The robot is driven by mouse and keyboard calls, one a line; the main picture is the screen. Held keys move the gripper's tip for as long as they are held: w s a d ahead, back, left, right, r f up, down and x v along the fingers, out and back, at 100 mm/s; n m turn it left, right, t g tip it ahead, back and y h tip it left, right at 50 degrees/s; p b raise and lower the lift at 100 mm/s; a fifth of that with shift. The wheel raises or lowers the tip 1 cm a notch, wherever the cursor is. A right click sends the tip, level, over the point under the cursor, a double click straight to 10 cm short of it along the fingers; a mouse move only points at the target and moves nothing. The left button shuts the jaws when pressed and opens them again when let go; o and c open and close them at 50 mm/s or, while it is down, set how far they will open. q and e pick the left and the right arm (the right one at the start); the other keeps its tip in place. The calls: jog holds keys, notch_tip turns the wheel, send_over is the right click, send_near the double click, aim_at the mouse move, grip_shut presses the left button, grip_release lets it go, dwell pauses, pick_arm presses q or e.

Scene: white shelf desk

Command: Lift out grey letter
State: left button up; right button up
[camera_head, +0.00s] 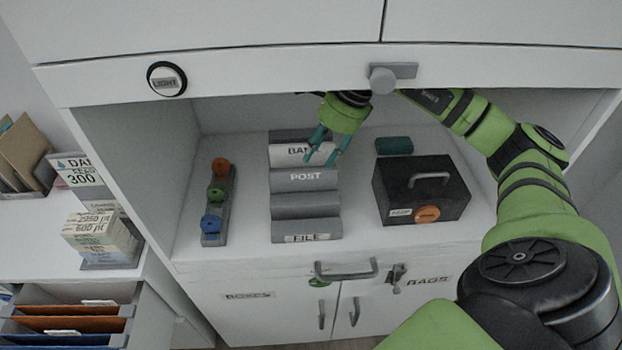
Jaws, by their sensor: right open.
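A grey letter rack (305,204) stands in the middle of the shelf, with stepped slots labelled POST and FILE and a partly covered label starting "BA" at the back. No separate grey letter can be told apart from the grey rack. My right gripper (321,160) reaches in from the upper right and points down at the rack's back slots. Its teal fingers are apart, with nothing clearly held between them, and hide part of the back label. Whether the fingertips touch the rack cannot be told. My left gripper is not in view.
A black box (420,188) with a handle stands right of the rack, a teal block (394,145) behind it. A holder with coloured knobs (217,205) stands left. The cabinet edge with a grey knob (384,80) overhangs the shelf. An open drawer (70,312) is lower left.

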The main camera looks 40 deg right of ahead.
aim_at(307, 171)
jog(key=p+x, duration=0.1)
jog(key=x, duration=0.3)
jog(key=p+x, duration=0.1)
jog(key=x, duration=0.1)
jog(key=shift+w+a+f+p, duration=0.2)
jog(key=shift+a+f+p, duration=0.05)
jog(key=shift+a+p, duration=0.15)
jog(key=shift+f+b, duration=0.25)
jog(key=shift+b, duration=0.25)
grip_shut()
